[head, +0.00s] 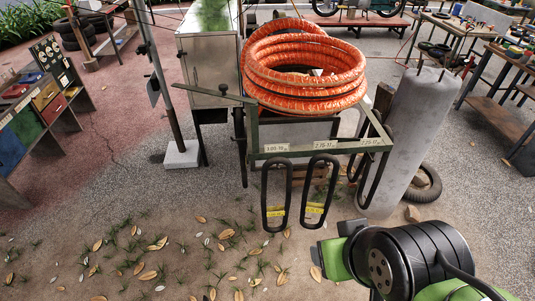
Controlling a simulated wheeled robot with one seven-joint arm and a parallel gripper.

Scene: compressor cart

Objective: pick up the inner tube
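Black inner tubes hang as long, narrow loops from the front rail (312,149) of the cart. The left inner tube (265,200) and the middle inner tube (302,197) hang side by side, each with a yellow tag low inside its loop. The right inner tube (371,185) hangs by the rail's right end, partly overlapped by the frame. My gripper (332,248) is at the lower right, below and right of the middle tube and apart from it. Its fingers are small and partly hidden by my wrist, so their opening is unclear.
An orange coiled hose (303,65) lies on the cart above the rail. A grey pillar (408,135) and a tyre (425,184) stand right of it. A post on a white block (182,155) is at left. The leaf-strewn ground in front is open.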

